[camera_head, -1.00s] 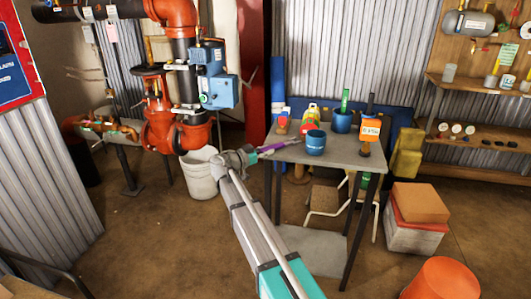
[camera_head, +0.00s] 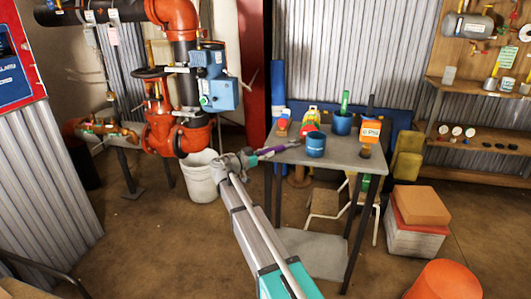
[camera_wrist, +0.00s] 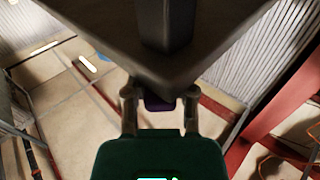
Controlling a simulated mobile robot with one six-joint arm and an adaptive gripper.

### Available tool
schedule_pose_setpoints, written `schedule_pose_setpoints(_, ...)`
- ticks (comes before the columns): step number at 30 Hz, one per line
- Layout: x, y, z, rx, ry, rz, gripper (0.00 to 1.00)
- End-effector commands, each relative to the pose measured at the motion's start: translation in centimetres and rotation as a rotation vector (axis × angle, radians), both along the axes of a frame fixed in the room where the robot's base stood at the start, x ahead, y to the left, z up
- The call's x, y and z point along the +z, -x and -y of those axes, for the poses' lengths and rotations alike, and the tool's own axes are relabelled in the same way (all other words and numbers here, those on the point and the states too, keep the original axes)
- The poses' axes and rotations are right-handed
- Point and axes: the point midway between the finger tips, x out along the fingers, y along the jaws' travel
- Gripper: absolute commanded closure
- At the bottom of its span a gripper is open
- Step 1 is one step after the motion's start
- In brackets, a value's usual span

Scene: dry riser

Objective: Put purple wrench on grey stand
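The purple wrench (camera_head: 272,151) points to the right from my gripper (camera_head: 248,159), its grey head over or beside the left edge of the grey stand. I take the grey stand (camera_head: 345,159) to be the grey-topped table with dark legs. In the wrist view, the fingers of my gripper (camera_wrist: 160,108) stand on both sides of a purple part of the wrench (camera_wrist: 160,104). A dark underside corner and leg of the stand (camera_wrist: 165,75) fill the top of that view and hide the rest of the wrench. I cannot tell whether the wrench touches the stand.
A blue cup (camera_head: 316,147), a blue pot (camera_head: 342,124) and an orange-labelled container (camera_head: 370,131) stand on the table. A white bucket (camera_head: 202,180) is left of my gripper. Red pipework (camera_head: 178,135) rises behind it. The tabletop's front left is clear.

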Motion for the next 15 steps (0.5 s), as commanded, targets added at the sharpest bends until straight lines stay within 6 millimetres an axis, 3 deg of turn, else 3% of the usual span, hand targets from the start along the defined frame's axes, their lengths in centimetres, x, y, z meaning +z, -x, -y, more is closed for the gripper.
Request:
schedule_pose_setpoints(2, -0.9, 0.6, 0.2, -0.01, -0.03, -0.01, 0.32)
schedule_pose_setpoints(13, 0.7, 0.4, 0.0, -0.005, -0.029, -0.011, 0.32)
schedule_pose_setpoints(15, 0.4, 0.8, -1.0, -0.002, -0.028, -0.01, 0.32)
